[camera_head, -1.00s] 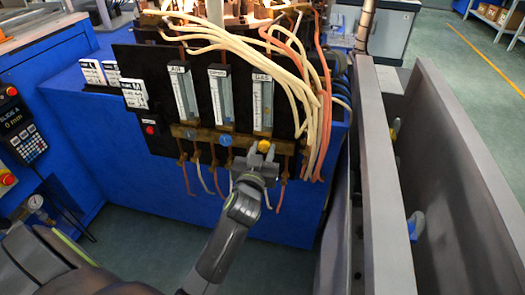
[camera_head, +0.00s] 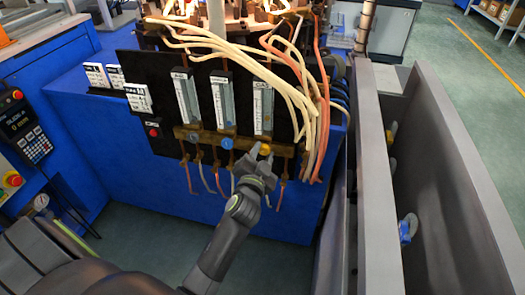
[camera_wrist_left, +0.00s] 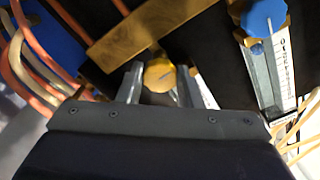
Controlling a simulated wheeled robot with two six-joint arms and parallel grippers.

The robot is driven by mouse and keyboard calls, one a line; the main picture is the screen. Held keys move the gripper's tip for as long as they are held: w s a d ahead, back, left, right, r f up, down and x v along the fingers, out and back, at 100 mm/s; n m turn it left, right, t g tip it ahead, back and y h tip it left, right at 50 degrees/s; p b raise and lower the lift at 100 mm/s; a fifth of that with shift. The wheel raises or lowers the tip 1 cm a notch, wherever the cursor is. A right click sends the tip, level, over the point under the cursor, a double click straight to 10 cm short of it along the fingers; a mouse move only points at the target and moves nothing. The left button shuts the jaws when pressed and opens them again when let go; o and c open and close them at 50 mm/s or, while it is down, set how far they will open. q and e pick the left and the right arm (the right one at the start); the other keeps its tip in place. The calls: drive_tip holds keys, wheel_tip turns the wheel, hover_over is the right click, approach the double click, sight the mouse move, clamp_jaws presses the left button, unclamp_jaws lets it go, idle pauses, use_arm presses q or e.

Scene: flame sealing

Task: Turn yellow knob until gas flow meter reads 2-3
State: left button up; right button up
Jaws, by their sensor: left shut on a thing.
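The yellow knob (camera_head: 265,149) sits on the brass bar below the right-hand flow meter of the black panel. My left gripper (camera_head: 261,154) is at this knob from the front and below. In the left wrist view the fingers stand on both sides of the yellow knob (camera_wrist_left: 158,76), with the jaws shut on it. The gas flow meter (camera_head: 263,110) is the upright clear tube with a white scale above the knob. Its reading is too small to tell. My right gripper is not in view.
A blue knob (camera_head: 227,143) sits left of the yellow one, and it shows close by in the left wrist view (camera_wrist_left: 264,17). Cream and orange hoses (camera_head: 300,90) hang right of the meters. Tall grey panels (camera_head: 385,180) stand at the right.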

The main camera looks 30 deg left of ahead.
use_arm(q)
drive_tip(key=shift+m+p, duration=0.35)
drive_tip(key=shift+m, duration=0.85)
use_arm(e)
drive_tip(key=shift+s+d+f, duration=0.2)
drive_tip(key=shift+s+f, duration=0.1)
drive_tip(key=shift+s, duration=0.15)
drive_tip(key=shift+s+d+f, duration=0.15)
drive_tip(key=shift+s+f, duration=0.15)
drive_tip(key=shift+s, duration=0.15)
use_arm(q)
drive_tip(key=o, duration=1)
drive_tip(key=shift+c, duration=0.2)
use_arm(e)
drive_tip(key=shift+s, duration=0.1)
